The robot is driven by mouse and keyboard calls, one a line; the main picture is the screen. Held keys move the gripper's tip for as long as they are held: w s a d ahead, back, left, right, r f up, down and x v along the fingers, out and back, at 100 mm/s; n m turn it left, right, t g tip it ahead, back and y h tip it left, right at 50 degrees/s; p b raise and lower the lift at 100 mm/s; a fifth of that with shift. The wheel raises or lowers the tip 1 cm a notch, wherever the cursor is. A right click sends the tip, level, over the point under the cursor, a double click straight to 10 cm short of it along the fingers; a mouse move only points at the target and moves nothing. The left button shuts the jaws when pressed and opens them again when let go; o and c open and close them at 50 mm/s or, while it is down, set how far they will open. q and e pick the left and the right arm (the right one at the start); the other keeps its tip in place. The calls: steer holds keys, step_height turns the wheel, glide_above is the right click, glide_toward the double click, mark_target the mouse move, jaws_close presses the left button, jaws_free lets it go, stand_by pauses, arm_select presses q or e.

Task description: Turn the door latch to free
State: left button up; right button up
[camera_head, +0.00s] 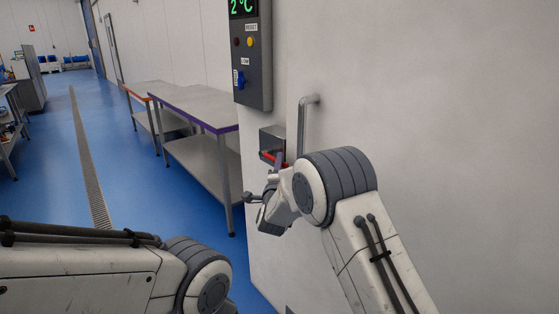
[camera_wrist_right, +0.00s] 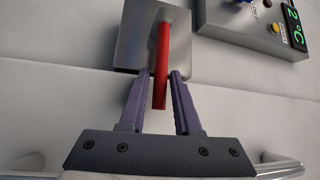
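The door latch is a red lever (camera_wrist_right: 161,62) on a square metal plate (camera_wrist_right: 128,45), seen close in the right wrist view. In the head view the red lever (camera_head: 268,156) shows at the metal latch box (camera_head: 271,140), partly hidden by my right gripper (camera_head: 279,160). In the right wrist view my right gripper (camera_wrist_right: 158,85) is open, with its purple fingers on either side of the lever's free end. Gaps show between the lever and both fingers. My left arm enters the head view at lower left, but its gripper is out of view.
A vertical door handle (camera_head: 303,125) stands just right of the latch on the white door (camera_head: 420,90). A grey control panel (camera_head: 252,60) reading 2 °C is above the latch. Steel tables (camera_head: 205,108) stand to the left. The blue floor (camera_head: 150,200) there is open.

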steer(key=shift+w, duration=0.5)
steer(key=shift+c, duration=0.4)
jaws_close()
stand_by(0.8)
